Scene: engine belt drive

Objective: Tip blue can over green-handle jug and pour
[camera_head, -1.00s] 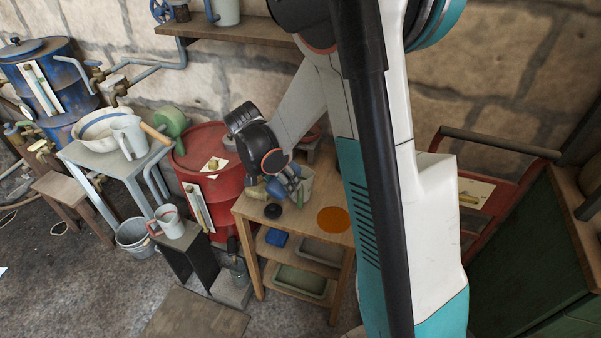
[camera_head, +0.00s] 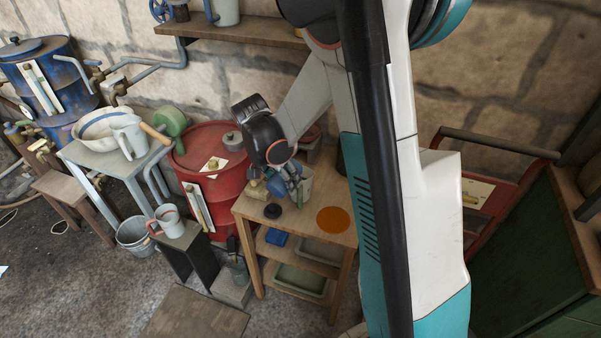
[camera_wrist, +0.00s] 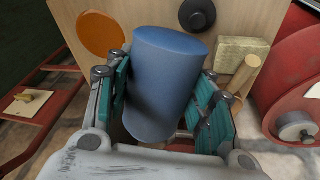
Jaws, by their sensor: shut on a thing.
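The blue can (camera_wrist: 165,80) is between the teal-padded fingers of my gripper (camera_wrist: 168,100), shut on it. In the wrist view the can looks tilted and its near end is partly hidden. In the head view my gripper (camera_head: 290,180) is above the small wooden table, and the can (camera_head: 276,186) shows partly behind the fingers. I cannot tell for certain which jug is the green-handled one.
The wooden table (camera_head: 312,222) also bears a black disc (camera_head: 272,211), an orange disc (camera_head: 333,220) and a pale block (camera_wrist: 242,55). A red drum (camera_head: 212,180) stands close on its left. A mug (camera_head: 169,222) sits on a dark stand.

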